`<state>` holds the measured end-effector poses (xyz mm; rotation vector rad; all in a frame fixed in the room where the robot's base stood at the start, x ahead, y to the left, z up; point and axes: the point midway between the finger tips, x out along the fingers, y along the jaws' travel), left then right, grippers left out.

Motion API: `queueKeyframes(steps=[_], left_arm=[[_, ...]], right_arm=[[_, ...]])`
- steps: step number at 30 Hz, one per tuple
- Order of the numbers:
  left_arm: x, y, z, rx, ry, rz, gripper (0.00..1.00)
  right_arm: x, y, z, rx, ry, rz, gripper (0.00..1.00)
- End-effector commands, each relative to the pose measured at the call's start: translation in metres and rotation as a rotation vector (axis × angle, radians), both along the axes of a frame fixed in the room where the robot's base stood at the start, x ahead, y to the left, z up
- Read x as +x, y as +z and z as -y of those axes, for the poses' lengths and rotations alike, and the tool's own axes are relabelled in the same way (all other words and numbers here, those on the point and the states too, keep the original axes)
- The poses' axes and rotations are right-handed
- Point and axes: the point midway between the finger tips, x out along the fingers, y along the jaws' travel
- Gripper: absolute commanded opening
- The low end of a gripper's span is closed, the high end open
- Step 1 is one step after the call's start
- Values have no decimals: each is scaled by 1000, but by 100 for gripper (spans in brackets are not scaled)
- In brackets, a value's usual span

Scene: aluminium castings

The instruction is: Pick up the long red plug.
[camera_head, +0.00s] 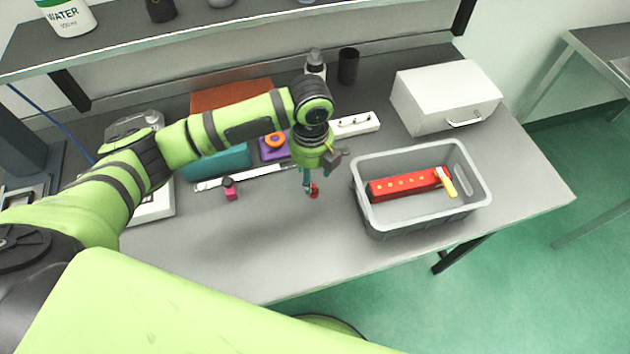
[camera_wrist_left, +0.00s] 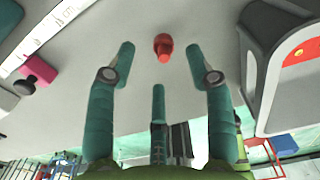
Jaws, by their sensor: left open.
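A small red plug (camera_head: 314,191) is on the grey bench top, just left of the grey bin. In the left wrist view the red plug (camera_wrist_left: 163,46) shows between and slightly beyond my fingertips, with a wider rounded part and a narrower end. My left gripper (camera_head: 307,182) points down over the plug and partly hides it in the head view. In the left wrist view its teal fingers (camera_wrist_left: 160,62) are spread apart, with nothing held between them. I cannot tell the exact height gap to the plug. My right gripper is not in view.
The grey bin (camera_head: 428,221) stands close on the right, holding a red bar (camera_head: 404,185) and a yellow-and-white item (camera_head: 446,182). A pink-and-black piece (camera_head: 230,188) lies to the left beside a ruler (camera_head: 270,174). A white case (camera_head: 446,97) stands behind the bin. The front bench is clear.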

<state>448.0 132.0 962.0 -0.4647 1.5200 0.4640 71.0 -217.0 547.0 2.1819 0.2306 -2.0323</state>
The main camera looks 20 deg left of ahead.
Motion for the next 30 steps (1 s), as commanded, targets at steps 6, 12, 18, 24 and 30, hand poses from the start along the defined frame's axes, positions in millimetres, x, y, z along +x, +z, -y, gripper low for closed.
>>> queueKeyframes(steps=[6, 12, 18, 24, 30], left_arm=[[-9, -30, 5, 1, 3, -2, 53], [-8, -45, 5, 1, 0, 2, 53], [-8, -45, 5, 0, 1, 2, 45], [-8, -45, 5, 0, 1, 2, 15], [-8, -45, 5, 0, 2, 2, 14]], right_arm=[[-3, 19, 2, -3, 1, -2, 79], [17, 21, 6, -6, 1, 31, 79], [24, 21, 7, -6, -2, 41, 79], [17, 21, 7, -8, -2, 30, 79], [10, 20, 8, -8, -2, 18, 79]])
